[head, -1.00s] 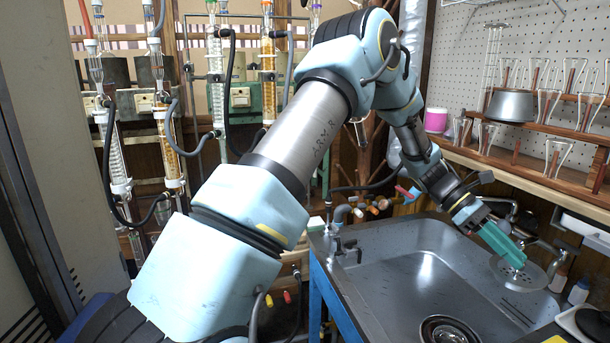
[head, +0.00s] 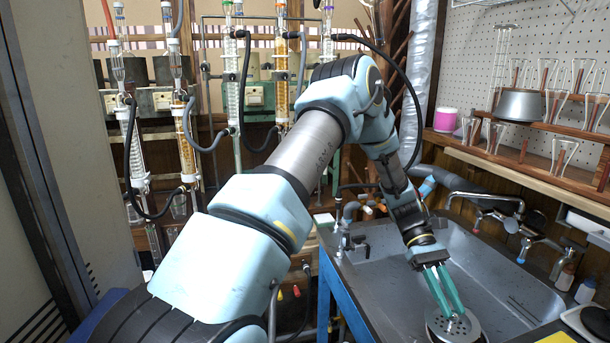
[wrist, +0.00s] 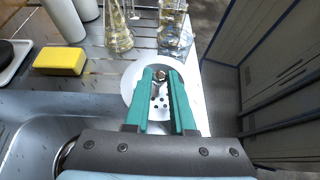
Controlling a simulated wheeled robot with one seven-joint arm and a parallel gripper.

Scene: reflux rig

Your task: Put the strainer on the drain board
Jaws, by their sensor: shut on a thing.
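The strainer (wrist: 158,104) is a round, shiny metal disc with small holes and a central knob. My gripper (wrist: 160,80) is shut on the knob, with a teal finger on each side of it. In the head view the strainer (head: 440,328) hangs from the fingers at the near end of the sink. The drain board (wrist: 100,72) is the ridged metal surface in the upper part of the wrist view. The strainer overlaps its right side there; I cannot tell whether they touch.
A yellow sponge (wrist: 59,61), a conical flask (wrist: 118,28) and a beaker (wrist: 175,38) of liquid stand on the drain board. The sink basin (head: 395,270) is empty. Taps (head: 510,222) stick out along its back. Dark floor lies beyond the board's right edge.

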